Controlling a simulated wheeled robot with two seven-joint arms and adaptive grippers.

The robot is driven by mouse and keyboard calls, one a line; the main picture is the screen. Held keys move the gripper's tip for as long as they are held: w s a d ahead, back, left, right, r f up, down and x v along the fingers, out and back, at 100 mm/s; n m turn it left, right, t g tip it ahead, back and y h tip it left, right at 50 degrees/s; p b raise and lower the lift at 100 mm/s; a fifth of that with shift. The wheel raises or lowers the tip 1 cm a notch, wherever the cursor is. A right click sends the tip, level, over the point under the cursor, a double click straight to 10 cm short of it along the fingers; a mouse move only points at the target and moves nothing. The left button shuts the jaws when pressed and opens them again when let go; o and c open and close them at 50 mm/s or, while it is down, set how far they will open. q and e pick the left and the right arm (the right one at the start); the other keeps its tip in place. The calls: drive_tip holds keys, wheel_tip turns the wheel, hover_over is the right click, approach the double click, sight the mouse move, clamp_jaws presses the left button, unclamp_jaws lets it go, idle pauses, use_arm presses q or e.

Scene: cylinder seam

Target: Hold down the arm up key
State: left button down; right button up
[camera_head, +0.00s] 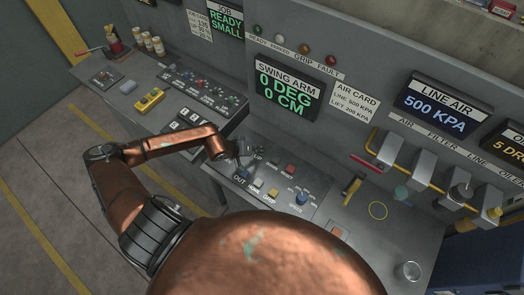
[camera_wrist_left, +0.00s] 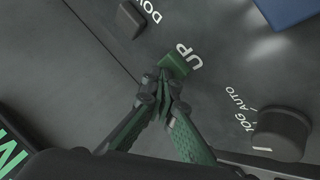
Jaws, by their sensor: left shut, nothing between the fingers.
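The arm up key is a green key (camera_wrist_left: 174,65) with the white word UP beside it in the left wrist view. My left gripper (camera_wrist_left: 163,92) is shut and empty, with its fingertips at the near edge of this key. I cannot tell whether they touch it or whether it is pressed in. In the head view my left gripper (camera_head: 242,154) points down at the upper left of the swing arm key panel (camera_head: 275,205) and hides the UP key. The swing arm display (camera_head: 284,92) reads 0 DEG, 0 CM. My right gripper is not in view.
A dark DOWN key (camera_wrist_left: 131,19) and a black JOG/AUTO knob (camera_wrist_left: 281,133) flank the UP key. The panel also has a red key (camera_head: 290,169), a yellow key (camera_head: 272,193) and a blue knob (camera_head: 303,197). A yellow-handled tool (camera_head: 351,189) lies to the right.

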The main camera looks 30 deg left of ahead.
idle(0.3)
use_arm(q)
drive_tip(key=shift+r+p, duration=0.3)
drive_tip(key=shift+r, duration=0.55)
drive_tip(key=shift+r+p, duration=1.05)
drive_tip(key=shift+r, duration=1.5)
